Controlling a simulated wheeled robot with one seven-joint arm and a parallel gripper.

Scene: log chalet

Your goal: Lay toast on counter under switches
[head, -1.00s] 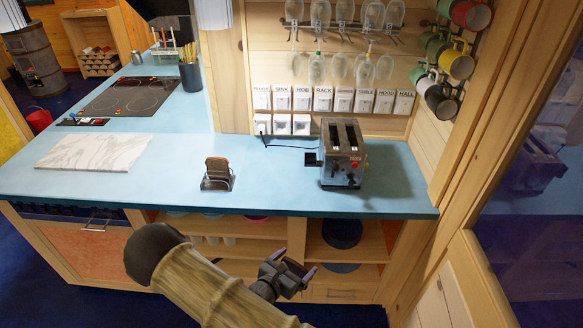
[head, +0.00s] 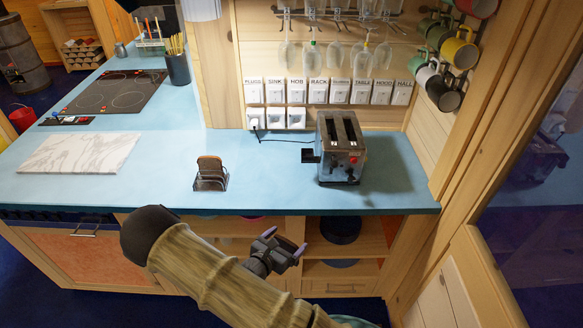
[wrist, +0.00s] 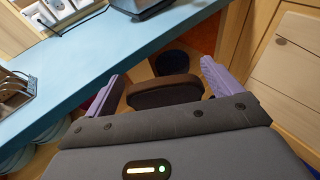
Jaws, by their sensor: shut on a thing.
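A dark brown slice of toast (wrist: 165,92) is held edge-on between the purple fingers of my gripper (wrist: 160,84). In the head view my gripper (head: 282,245) hangs in front of the counter's front edge, below the level of its top, and the toast is hard to make out there. The blue counter (head: 265,180) runs below a row of labelled white switches (head: 318,92) on the wooden wall. The counter strip under the switches has white sockets (head: 275,118) behind it. A toast rack (head: 210,175) with brown toast in it stands on the counter.
A metal toaster (head: 340,150) stands right of the rack, its cable running to a socket. A marble board (head: 80,153) lies at the left. Glasses hang above the switches and mugs (head: 455,55) at the right. Counter between rack and toaster is clear.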

